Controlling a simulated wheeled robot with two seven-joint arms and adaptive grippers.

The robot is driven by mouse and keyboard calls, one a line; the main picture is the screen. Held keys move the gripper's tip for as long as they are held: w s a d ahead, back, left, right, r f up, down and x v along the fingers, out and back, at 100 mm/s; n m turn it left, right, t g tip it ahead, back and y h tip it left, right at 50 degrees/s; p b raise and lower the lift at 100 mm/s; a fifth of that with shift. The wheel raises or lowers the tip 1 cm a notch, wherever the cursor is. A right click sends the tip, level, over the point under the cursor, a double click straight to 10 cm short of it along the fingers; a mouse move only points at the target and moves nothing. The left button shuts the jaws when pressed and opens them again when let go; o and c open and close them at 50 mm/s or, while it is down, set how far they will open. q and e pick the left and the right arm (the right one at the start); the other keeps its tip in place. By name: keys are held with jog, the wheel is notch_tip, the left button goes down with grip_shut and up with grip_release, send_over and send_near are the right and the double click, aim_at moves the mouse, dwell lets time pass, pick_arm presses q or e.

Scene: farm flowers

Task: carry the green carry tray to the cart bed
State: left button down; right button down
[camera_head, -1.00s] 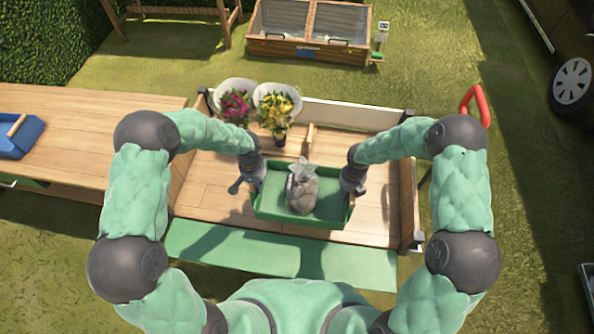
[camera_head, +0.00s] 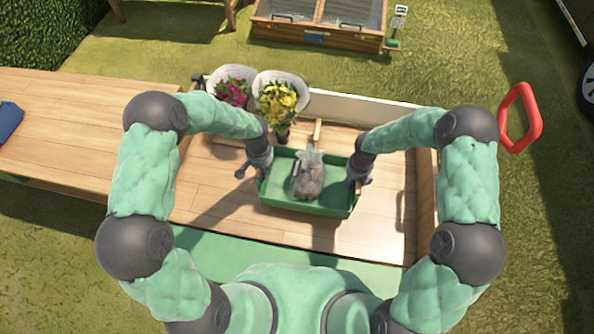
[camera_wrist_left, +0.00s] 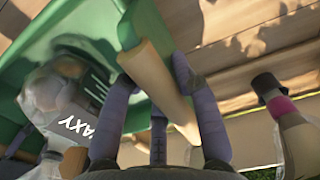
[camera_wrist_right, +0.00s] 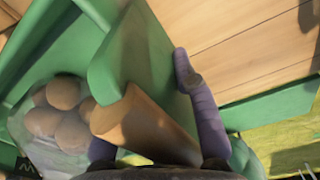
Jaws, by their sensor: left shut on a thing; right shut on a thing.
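The green carry tray (camera_head: 320,208) is over the wooden cart bed (camera_head: 215,190) in the head view, roughly level; I cannot tell whether it touches the boards. A clear bag of brown round things (camera_head: 309,178) stands in it. My left gripper (camera_head: 258,172) is shut on the tray's left wooden handle, which shows between the fingers in the left wrist view (camera_wrist_left: 158,85). My right gripper (camera_head: 357,182) is shut on the right wooden handle, seen in the right wrist view (camera_wrist_right: 145,125).
A wooden table (camera_head: 70,125) adjoins on the left. A red handle (camera_head: 520,118) is at right. Bare boards lie left and right of the tray.

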pick_arm(q)
jog(key=shift+w+a+r, duration=0.15)
jog(key=shift+a+r, duration=0.1)
pick_arm(e)
jog(key=shift+d+r, duration=0.1)
jog(key=shift+d, duration=0.15)
